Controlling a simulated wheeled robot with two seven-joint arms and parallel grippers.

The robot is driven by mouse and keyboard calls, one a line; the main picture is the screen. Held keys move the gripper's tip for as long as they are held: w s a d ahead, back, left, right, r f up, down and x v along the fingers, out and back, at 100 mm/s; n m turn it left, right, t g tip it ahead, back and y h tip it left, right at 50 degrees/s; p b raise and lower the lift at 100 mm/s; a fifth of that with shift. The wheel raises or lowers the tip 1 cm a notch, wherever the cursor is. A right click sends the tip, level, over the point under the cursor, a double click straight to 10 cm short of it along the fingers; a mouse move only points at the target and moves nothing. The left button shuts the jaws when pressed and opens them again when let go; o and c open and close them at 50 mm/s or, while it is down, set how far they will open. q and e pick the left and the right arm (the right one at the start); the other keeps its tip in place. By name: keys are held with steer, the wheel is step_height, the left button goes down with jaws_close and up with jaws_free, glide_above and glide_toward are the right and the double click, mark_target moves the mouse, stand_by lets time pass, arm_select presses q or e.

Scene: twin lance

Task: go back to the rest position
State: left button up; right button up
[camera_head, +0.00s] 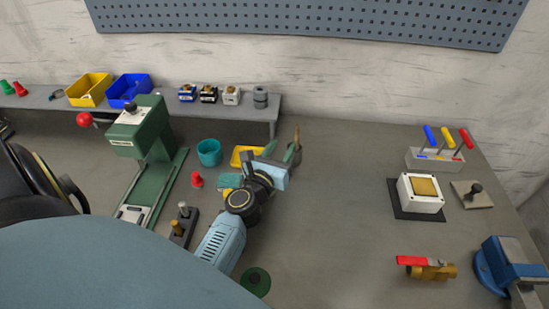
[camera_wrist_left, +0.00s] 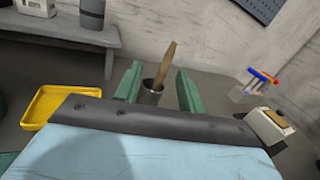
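My left gripper (camera_head: 281,152) is above the middle of the bench, with its green fingers apart. In the left wrist view, the left gripper (camera_wrist_left: 158,80) has a gap between its fingers. A brush-like tool with a wooden handle (camera_wrist_left: 167,63) stands in a small metal cup (camera_wrist_left: 151,92), seen between the fingers and apparently beyond them. In the head view the wooden handle (camera_head: 297,136) shows just past the fingertips, and the cup is mostly hidden. My right gripper is not in view.
Near my left arm are a green press (camera_head: 150,140), a teal cup (camera_head: 209,152), a yellow tray (camera_head: 242,154) and a red piece (camera_head: 196,180). The bench centre-right is clear.

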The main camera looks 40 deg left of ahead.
arm_select(q)
steer(key=shift+v, duration=2.1)
steer(key=shift+r, duration=0.1)
